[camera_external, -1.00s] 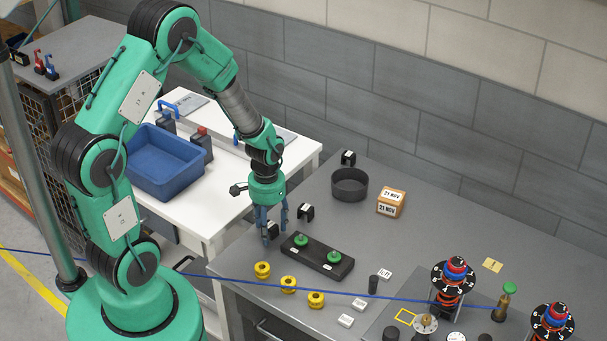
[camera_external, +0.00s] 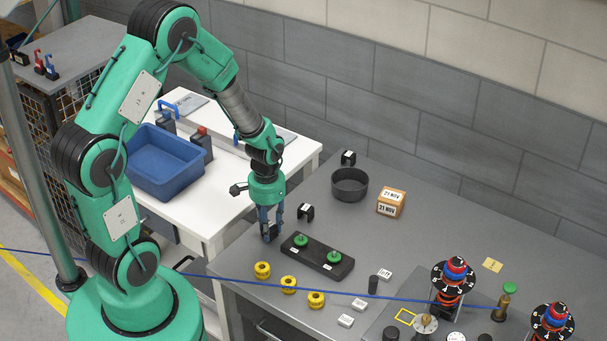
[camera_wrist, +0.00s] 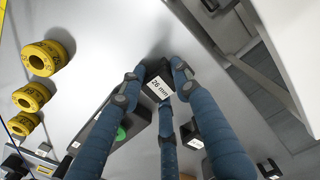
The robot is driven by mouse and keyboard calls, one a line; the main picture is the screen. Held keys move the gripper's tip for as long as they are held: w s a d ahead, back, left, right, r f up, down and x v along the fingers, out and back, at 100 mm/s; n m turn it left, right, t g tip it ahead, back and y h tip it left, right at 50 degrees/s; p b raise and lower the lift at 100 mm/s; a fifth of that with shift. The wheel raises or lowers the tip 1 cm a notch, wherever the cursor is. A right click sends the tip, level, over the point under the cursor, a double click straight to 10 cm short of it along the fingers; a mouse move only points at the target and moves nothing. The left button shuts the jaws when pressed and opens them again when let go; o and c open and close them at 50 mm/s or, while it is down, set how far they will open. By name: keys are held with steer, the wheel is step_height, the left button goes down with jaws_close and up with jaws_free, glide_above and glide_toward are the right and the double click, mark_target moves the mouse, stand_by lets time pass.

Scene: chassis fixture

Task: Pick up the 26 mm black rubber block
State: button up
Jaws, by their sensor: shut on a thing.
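The black rubber block (camera_wrist: 157,86) shows in the wrist view with a white "26 mm" label facing the camera. My gripper (camera_wrist: 158,84) has blue fingers with dark tips, closed around the block. In the external view my gripper (camera_external: 269,236) points down at the grey bench, left of the black tray with green knobs. The block is mostly hidden between the fingers there. I cannot tell whether it touches the bench or is just above it. Another black block with a white label (camera_external: 306,212) stands to the right of my gripper.
The black tray with two green knobs (camera_external: 317,256) lies close to the right of the fingers. Yellow rings (camera_external: 288,284) line the front edge. A third black block (camera_external: 348,158), a dark round bowl (camera_external: 350,185) and a cardboard box (camera_external: 391,203) stand farther back.

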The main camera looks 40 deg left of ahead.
steer(key=shift+r, duration=0.15)
steer(key=shift+r, duration=0.55)
step_height(320, 180, up, 2)
steer(key=shift+r+p, duration=0.1)
steer(key=shift+p, duration=0.25)
steer(key=shift+c, duration=0.2)
steer(key=s, duration=0.5)
steer(key=s+r+p, duration=0.1)
steer(key=s, duration=1)
steer(key=shift+a+r, duration=0.25)
steer(key=shift+a, duration=0.05)
